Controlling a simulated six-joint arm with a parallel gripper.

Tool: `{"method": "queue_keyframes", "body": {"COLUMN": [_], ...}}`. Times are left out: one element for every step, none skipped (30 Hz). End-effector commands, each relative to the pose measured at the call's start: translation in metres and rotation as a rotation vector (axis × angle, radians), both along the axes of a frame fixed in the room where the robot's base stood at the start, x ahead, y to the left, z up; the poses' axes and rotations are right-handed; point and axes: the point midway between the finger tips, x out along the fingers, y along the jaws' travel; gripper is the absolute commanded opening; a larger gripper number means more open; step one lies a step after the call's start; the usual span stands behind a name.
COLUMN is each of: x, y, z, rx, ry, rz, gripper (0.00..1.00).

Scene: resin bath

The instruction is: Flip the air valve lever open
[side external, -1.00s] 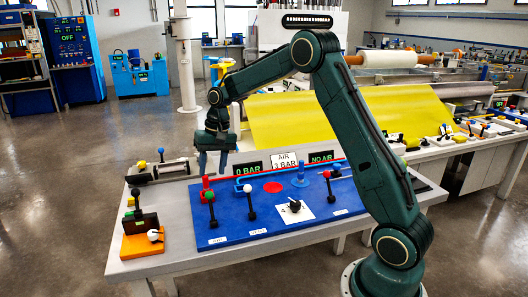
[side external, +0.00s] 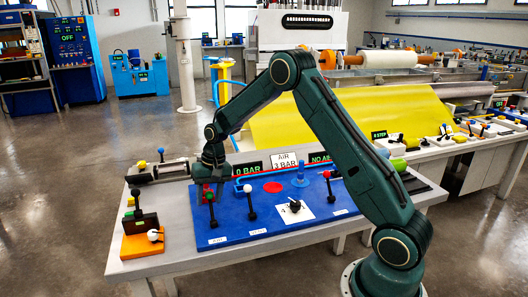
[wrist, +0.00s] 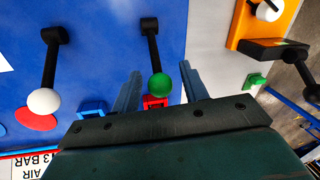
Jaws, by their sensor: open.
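A black lever with a green ball (wrist: 159,87) stands on the blue panel (side external: 280,222). In the wrist view my gripper (wrist: 160,72) is open, with one finger on each side of the green ball and visible gaps to it. In the side view my gripper (side external: 208,187) is low over the panel's left end and partly hides this lever. A white-ball lever (side external: 248,188) and a red-ball lever (side external: 327,174) stand further right.
A red block (wrist: 155,102) sits close behind the green ball. A black rotary knob (side external: 295,206) is on a white plate. An orange base (side external: 141,246) with a small lever stands left of the panel.

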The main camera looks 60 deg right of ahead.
Motion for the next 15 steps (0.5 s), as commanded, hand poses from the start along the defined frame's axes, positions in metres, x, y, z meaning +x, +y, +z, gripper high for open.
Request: {"method": "queue_keyframes", "body": {"x": [-0.0001, 0.0, -0.0001, -0.0001, -0.0001, -0.0001, -0.0001, -0.0001, -0.0001, -0.0001, -0.0001, -0.0001, -0.0001, 0.0, 0.0], "y": [0.0001, 0.0, 0.0, 0.0, -0.0001, -0.0001, -0.0001, -0.0001, -0.0001, -0.0001, -0.0001, -0.0001, -0.0001, 0.0, -0.0001], "z": [-0.0001, 0.0, 0.0, 0.0, 0.0, 0.0001, 0.0001, 0.0001, 0.0002, 0.0002, 0.0002, 0.0002, 0.0002, 0.0003, 0.0004], "rx": [0.0, 0.0, 0.0, 0.0, 0.0, 0.0, 0.0, 0.0, 0.0, 0.0, 0.0, 0.0, 0.0, 0.0, -0.001], "ry": [0.0, 0.0, 0.0, 0.0, 0.0, 0.0, 0.0, 0.0, 0.0, 0.0, 0.0, 0.0, 0.0, 0.0, -0.001], "rz": [0.0, 0.0, 0.0, 0.0, 0.0, 0.0, 0.0, 0.0, 0.0, 0.0, 0.0, 0.0, 0.0, 0.0, 0.0], "gripper": [0.44, 0.44, 0.44, 0.4, 0.34, 0.27, 0.21, 0.15, 0.07, 0.01, 0.0, 0.0, 0.0, 0.0, 0.0]}}
